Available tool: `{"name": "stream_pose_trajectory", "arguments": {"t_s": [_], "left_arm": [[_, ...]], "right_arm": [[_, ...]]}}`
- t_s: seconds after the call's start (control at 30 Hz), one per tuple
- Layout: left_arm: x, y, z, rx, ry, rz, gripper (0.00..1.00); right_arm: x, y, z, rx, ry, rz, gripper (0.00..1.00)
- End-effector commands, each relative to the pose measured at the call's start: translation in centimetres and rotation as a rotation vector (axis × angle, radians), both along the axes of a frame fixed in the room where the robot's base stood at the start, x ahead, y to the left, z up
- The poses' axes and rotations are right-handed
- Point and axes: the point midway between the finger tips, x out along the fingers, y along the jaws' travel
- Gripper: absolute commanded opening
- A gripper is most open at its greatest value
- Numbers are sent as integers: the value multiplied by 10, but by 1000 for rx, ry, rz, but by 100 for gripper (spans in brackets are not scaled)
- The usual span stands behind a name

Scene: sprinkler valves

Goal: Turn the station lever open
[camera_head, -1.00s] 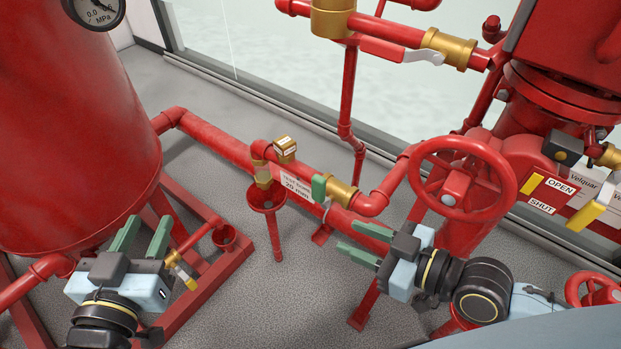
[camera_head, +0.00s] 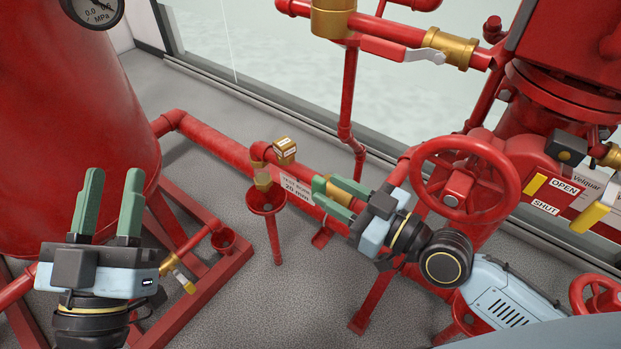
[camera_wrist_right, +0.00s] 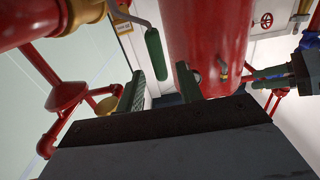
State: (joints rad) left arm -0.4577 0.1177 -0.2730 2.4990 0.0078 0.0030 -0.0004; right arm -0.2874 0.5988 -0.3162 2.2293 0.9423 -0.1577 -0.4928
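A small lever with a green grip (camera_head: 318,186) sits on the brass valve of the pipe labelled 20 mm, in the middle of the head view. In the right wrist view its green grip (camera_wrist_right: 154,57) hangs from a bent metal rod. My right gripper (camera_head: 324,190) is open at this lever, its green fingers pointing left. In the right wrist view the grip appears between the two fingertips, with gaps on both sides; I cannot tell how deep it lies. My left gripper (camera_head: 115,178) is open and empty, pointing up in front of the red tank.
The red tank (camera_head: 70,130) fills the left. A red handwheel (camera_head: 465,180) stands close right of my right gripper. OPEN and SHUT labels (camera_head: 564,186) and a yellow lever (camera_head: 590,216) are at the right. A red drain funnel (camera_head: 266,200) is left of the green lever.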

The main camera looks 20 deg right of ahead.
Motion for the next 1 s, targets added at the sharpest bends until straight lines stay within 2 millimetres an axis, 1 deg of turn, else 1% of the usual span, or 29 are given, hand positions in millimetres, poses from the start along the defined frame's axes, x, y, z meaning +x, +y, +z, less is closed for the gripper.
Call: {"name": "stream_pose_trajectory", "arguments": {"t_s": [0.03,0.1,0.3,0.5,0.77,0.87,1.0], "left_arm": [[-1,0,1,-4,-12,0,36],[-1,0,1,-8,-25,1,36],[-3,1,4,-19,-62,1,36],[-5,1,6,-25,-81,1,36],[-5,1,6,-25,-83,1,36],[-5,1,6,-25,-83,1,36],[-5,1,6,-26,-84,1,36]], "right_arm": [[8,6,1,7,-4,-2,36],[16,12,1,5,-4,-3,36],[35,27,0,2,-1,-1,36],[43,34,0,1,1,0,36],[43,34,0,-1,1,0,36],[43,34,0,-1,1,0,26],[43,34,0,-1,1,0,8]]}}
